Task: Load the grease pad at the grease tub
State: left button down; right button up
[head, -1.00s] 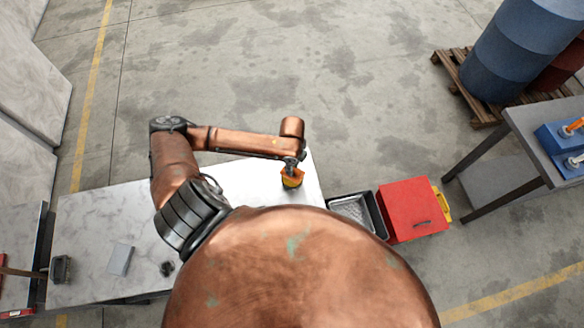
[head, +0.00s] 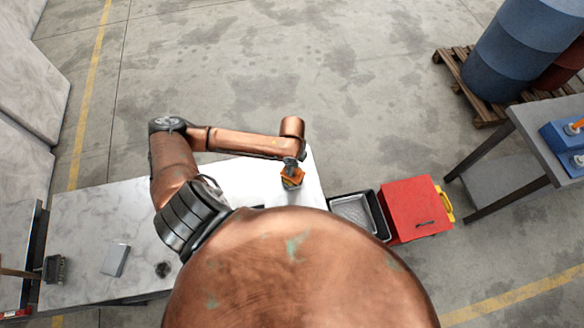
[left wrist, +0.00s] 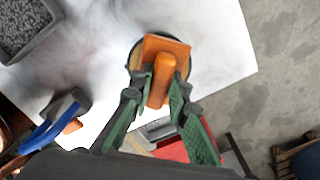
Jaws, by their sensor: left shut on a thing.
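My left gripper (left wrist: 160,88) has its green fingers shut on the orange handle (left wrist: 160,85) of the grease pad. The pad's orange square plate (left wrist: 168,46) lies over a dark round rim in the left wrist view, which looks like the grease tub (left wrist: 132,58). The plate covers most of the tub, and I cannot tell whether they touch. In the head view the orange pad (head: 291,177) shows small under my left gripper (head: 291,168), near the right end of the white worktable (head: 240,180). My right gripper is not in view.
A black tray (head: 358,211) and a red toolbox (head: 412,208) stand right of the worktable. A grey box (head: 115,260) lies on the table's left part.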

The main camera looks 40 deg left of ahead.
pick_arm(q)
jog(key=shift+f, duration=0.45)
dwell(0.6)
jog(key=shift+s+f+p, duration=0.15)
jog(key=shift+p, duration=0.15)
dwell(2.1)
notch_tip(320, 180, up, 7)
jog(key=p, duration=0.8)
dwell(0.8)
